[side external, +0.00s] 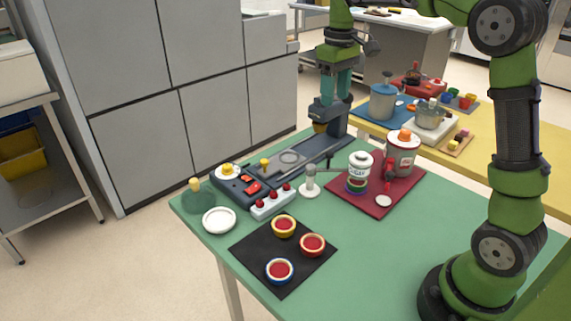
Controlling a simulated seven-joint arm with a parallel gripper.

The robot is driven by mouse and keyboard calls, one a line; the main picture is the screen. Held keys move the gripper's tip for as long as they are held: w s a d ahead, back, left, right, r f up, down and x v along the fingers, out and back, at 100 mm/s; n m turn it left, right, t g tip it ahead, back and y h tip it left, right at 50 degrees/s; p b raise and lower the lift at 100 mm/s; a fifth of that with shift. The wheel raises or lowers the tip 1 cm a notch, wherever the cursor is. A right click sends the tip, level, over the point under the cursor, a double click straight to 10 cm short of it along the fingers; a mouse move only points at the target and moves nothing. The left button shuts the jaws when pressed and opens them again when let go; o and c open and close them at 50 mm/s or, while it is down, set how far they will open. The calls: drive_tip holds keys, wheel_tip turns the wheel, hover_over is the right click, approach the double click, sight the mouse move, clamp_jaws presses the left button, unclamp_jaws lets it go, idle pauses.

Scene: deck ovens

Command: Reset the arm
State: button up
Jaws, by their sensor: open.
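My gripper (336,94) hangs at the upper middle of the side external view, at the far edge of the green table. Its teal fingers point down just above a dark upright machine (332,113). It is open, and I see nothing held in it. The fingertips overlap the machine's top in the picture, so I cannot tell whether they touch it. My arm rises from the right front and reaches over to the back, partly out of frame at the top.
The green table (420,255) has clear room at front right. A black mat (257,257) holds three small bowls. A red tray (375,205) carries a white jar (360,166) and a grey canister (401,158). A control box (238,183) stands left. Pots stand on the yellow table (490,150).

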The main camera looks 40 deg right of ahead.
drive_tip(key=shift+r, duration=0.85)
drive_tip(key=s+a+f+m+t+y, duration=0.1)
drive_tip(key=s+a+f+m+t, duration=0.1)
drive_tip(key=s+a, duration=0.4)
drive_tip(key=s+a+f+m+t+y, duration=0.1)
drive_tip(key=s+a+t, duration=0.4)
drive_tip(key=s, duration=0.7)
drive_tip(key=shift+s+a+f+m, duration=0.25)
drive_tip(key=shift+a+f+m, duration=0.35)
drive_tip(key=shift+a, duration=0.05)
